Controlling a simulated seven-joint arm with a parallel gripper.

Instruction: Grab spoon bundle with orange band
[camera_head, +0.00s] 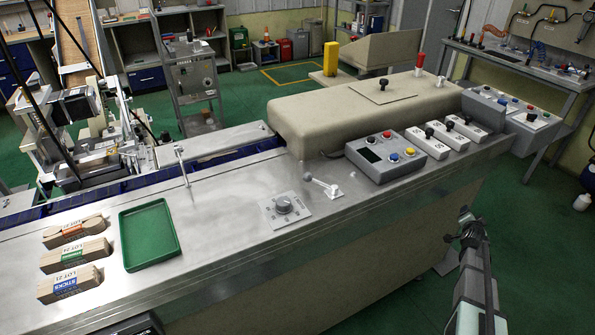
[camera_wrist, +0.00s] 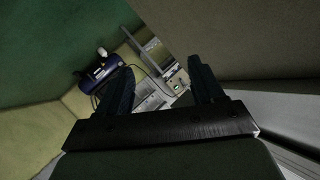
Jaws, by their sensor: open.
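The bundle with the orange band (camera_head: 73,230) lies at the left of the steel counter in the head view, the farthest in a column of three tan bundles. The green-banded bundle (camera_head: 75,255) lies just nearer, and the blue-banded bundle (camera_head: 69,284) is nearest. My gripper (camera_head: 468,228) is at the right, off the counter's front side and far from the bundles. In the wrist view my gripper (camera_wrist: 160,82) has its two dark fingers apart with nothing between them. No bundle shows in the wrist view.
A green tray (camera_head: 150,262) lies right of the bundles. A dial box (camera_head: 285,210), a lever (camera_head: 322,186) and a button panel (camera_head: 385,155) sit farther right on the counter (camera_head: 230,240). A beige housing (camera_head: 340,112) stands behind them. Bare steel lies between tray and dial.

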